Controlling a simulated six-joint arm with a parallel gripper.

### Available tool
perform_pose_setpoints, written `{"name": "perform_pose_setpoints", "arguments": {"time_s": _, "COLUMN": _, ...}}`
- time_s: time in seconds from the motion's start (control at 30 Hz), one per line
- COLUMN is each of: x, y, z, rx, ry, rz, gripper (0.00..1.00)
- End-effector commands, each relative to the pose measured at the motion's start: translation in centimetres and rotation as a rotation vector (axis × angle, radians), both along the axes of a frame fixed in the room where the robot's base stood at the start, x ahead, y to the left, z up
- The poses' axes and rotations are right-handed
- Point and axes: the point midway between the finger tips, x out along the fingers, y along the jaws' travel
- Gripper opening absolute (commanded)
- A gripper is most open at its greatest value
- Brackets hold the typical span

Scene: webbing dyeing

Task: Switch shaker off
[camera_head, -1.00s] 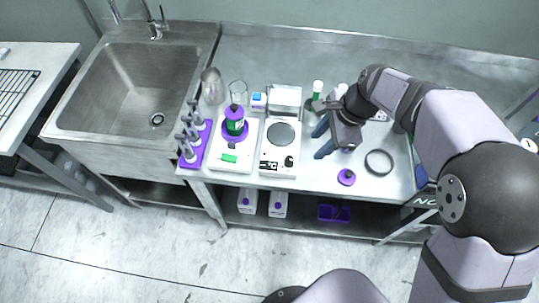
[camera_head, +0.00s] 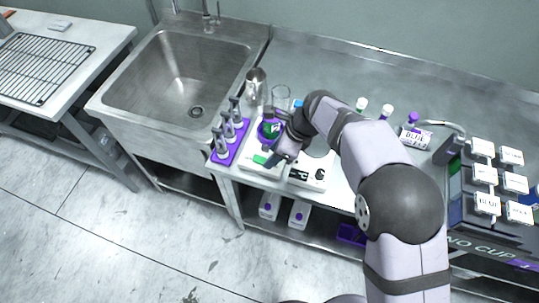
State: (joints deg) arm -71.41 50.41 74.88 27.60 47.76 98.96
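The shaker (camera_head: 250,167) is a white box with a small green display or button (camera_head: 259,160) on its front. A purple platform on top carries a bottle with green contents (camera_head: 269,129). My gripper (camera_head: 273,155) is over the right side of the shaker, close to the green spot and the bottle, with its fingers pointing to the left. The gripper and wrist hide part of the shaker's right side. Whether the fingers touch it, and how far apart they are, I cannot tell.
A white hotplate-like device (camera_head: 312,172) stands to the right, partly under my arm. A purple rack (camera_head: 230,147) with grey tools is to the left, near the sink (camera_head: 180,75). A glass beaker (camera_head: 281,96) and metal vessel (camera_head: 255,84) stand behind. A labelled dispenser (camera_head: 487,190) is far right.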

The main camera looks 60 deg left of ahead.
Motion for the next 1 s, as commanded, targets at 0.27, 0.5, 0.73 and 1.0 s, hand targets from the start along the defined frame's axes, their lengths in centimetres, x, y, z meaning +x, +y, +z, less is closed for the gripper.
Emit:
{"name": "perform_pose_setpoints", "arguments": {"time_s": 0.27, "x": -0.8, "y": 0.8, "z": -2.5, "rx": 0.0, "ry": -0.001, "rz": 0.001, "gripper": 0.38}}
{"name": "perform_pose_setpoints", "arguments": {"time_s": 0.5, "x": -0.9, "y": 0.9, "z": -3.2, "rx": 0.001, "ry": -0.001, "rz": 0.001, "gripper": 0.38}}
{"name": "perform_pose_setpoints", "arguments": {"time_s": 0.73, "x": -0.9, "y": 0.9, "z": -3.2, "rx": 0.001, "ry": -0.001, "rz": 0.001, "gripper": 0.23}}
{"name": "perform_pose_setpoints", "arguments": {"time_s": 1.0, "x": -0.9, "y": 0.9, "z": -3.1, "rx": -0.002, "ry": -0.003, "rz": 0.002, "gripper": 0.0}}
